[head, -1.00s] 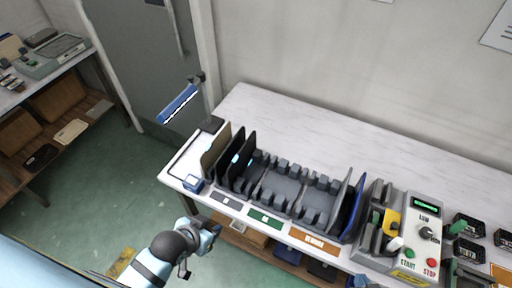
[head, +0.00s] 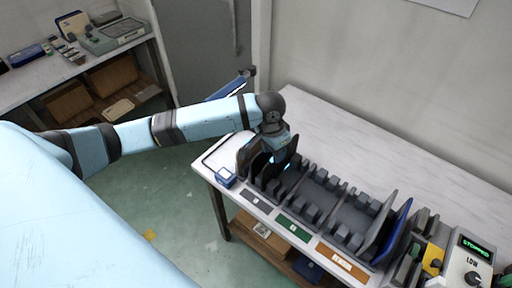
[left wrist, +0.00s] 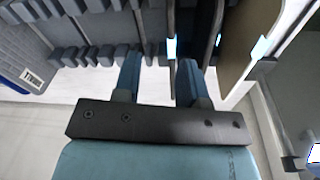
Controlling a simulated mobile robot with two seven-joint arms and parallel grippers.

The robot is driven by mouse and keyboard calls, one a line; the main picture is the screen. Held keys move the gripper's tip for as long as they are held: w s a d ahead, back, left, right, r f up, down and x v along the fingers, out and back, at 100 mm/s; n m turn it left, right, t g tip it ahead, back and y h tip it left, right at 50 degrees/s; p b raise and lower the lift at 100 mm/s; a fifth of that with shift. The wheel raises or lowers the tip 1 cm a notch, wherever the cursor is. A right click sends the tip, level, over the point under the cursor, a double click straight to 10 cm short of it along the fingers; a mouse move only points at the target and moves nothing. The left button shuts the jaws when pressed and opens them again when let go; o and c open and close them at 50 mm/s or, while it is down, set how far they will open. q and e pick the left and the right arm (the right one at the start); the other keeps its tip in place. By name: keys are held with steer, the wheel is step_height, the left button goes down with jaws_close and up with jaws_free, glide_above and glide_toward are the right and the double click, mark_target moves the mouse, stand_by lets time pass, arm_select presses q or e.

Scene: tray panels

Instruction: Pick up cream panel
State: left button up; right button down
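My right gripper is not in view.
The grey slotted rack (head: 318,191) has empty slots in its middle. A blue panel (head: 397,228) and a grey panel stand at its right end. A control box (head: 468,262) is further right. The white table (head: 350,130) is clear behind the rack.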

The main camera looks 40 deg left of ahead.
arm_select(q)
steer(key=w+a+r+n+y, duration=0.1)
steer(key=w+a+r+n, duration=0.1)
steer(key=w+a+r, duration=0.3)
steer(key=w+a+r+n, duration=0.1)
steer(key=w+a, duration=0.1)
steer(key=a, duration=0.4)
glide_toward(256, 147)
steer(key=w, duration=0.1)
step_height(256, 147, down, 6)
steer(key=p, duration=0.1)
steer(key=shift+a+g+p, duration=0.2)
steer(key=shift+g+p, duration=0.1)
steer(key=shift+p, duration=0.1)
steer(key=shift+s, duration=0.1)
jaws_close()
